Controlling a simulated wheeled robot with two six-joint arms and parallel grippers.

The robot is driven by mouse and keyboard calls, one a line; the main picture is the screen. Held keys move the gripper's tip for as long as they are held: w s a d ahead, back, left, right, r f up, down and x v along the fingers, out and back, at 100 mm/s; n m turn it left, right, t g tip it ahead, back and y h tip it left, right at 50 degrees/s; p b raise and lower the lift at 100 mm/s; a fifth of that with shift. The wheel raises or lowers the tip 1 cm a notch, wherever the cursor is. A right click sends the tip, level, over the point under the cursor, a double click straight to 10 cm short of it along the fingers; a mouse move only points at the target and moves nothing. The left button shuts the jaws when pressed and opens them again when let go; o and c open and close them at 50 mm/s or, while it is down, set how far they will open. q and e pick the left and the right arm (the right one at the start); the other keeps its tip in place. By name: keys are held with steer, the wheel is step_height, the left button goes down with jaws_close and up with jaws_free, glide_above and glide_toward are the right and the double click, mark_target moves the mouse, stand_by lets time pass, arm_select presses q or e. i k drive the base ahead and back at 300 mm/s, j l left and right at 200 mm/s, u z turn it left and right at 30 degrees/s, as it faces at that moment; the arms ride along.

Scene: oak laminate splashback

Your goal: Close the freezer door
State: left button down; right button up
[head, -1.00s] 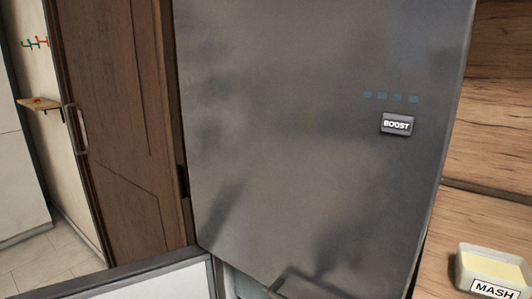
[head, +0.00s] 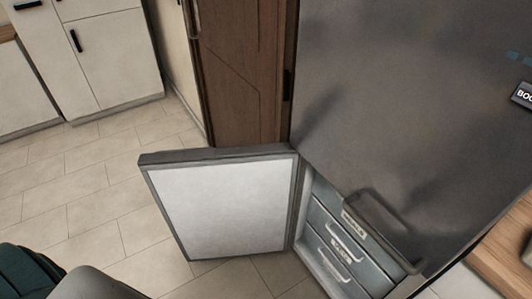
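The freezer door (head: 225,208) stands wide open at the lower middle of the head view, swung out to the left. Its pale inner panel faces me and its dark grey edge runs along the top. The freezer compartment (head: 312,215) is open to its right, below the steel upper door. Inside are labelled drawers (head: 340,252) with pale handles; they look pushed in, and their lower part is cut off by the picture edge. Neither of my grippers is in view.
The steel upper door (head: 400,110) is shut and has a bar handle (head: 385,232) low down. A brown wooden door (head: 240,70) stands behind the freezer door. White cabinets (head: 110,50) are at the back left. Tiled floor (head: 85,190) left of the freezer door is clear.

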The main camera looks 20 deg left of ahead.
mark_target(222, 203)
steer(key=i+j+z, duration=0.1)
steer(key=j+z, duration=0.55)
steer(key=j+u, duration=0.1)
steer(key=j, duration=0.35)
steer(key=i+j, duration=0.1)
steer(key=j, duration=0.35)
steer(key=j+u, duration=0.15)
steer(key=j, duration=0.3)
steer(key=j+z, duration=0.1)
steer(key=j, duration=0.4)
steer(key=k+j+z, duration=0.15)
steer(key=j, duration=0.35)
steer(key=j+z, duration=0.1)
steer(key=j, duration=0.4)
steer(key=k+j+z, duration=0.1)
steer(key=j, duration=0.35)
steer(key=k+j+z, duration=0.15)
steer(key=j, duration=0.35)
steer(key=i+j+z, duration=0.1)
steer(key=j+z, duration=0.9)
steer(key=z, duration=0.15)
steer(key=j+z, duration=0.35)
